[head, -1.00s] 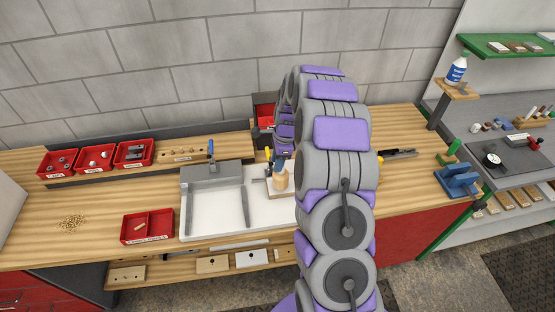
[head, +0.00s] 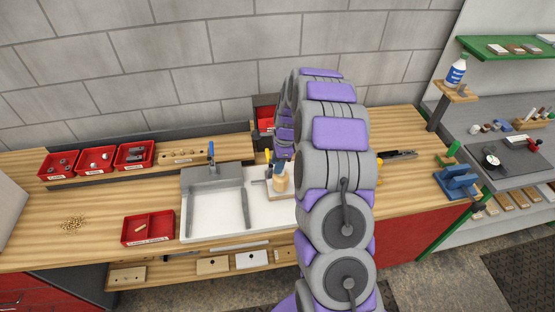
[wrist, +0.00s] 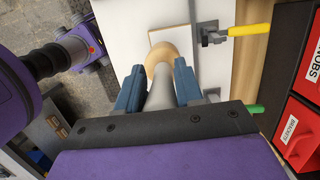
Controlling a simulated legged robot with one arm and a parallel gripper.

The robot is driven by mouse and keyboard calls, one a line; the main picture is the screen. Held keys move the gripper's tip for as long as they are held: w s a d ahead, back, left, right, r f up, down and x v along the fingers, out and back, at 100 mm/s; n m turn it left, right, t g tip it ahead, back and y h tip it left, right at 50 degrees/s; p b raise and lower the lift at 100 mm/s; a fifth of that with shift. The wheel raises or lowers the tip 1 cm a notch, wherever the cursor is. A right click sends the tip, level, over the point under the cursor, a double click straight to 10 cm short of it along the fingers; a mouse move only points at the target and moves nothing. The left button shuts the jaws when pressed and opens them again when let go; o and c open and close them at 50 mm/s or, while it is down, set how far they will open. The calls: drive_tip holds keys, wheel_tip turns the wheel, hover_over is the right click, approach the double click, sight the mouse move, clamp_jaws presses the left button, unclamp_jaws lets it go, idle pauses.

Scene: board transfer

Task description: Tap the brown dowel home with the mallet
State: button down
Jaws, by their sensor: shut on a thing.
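My gripper (wrist: 158,86) is shut on the mallet's pale grey handle, with a blue finger on each side of it. The mallet (wrist: 172,51) has a round tan head, pointing away from the gripper. In the head view the mallet head (head: 280,184) sits over a small light wooden board (head: 284,196) on the white bench surface. The board's pale edge also shows past the mallet head in the wrist view (wrist: 172,34). I cannot tell whether the head touches it. The brown dowel is not seen; the mallet head and my arm cover that area.
A yellow-handled clamp (wrist: 250,30) stands close beside the board. Red drawers (wrist: 303,130) stand near the gripper.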

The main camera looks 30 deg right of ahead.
drive_tip(key=shift+s+f, duration=0.1)
drive_tip(key=shift+f, duration=0.05)
drive_tip(key=shift+r+p, duration=0.5)
drive_tip(key=shift+r, duration=0.7)
drive_tip(key=shift+f, duration=0.1)
drive_tip(key=shift+f, duration=1.2)
drive_tip(key=shift+r, duration=0.2)
drive_tip(key=shift+r+p, duration=0.4)
drive_tip(key=shift+r, duration=0.65)
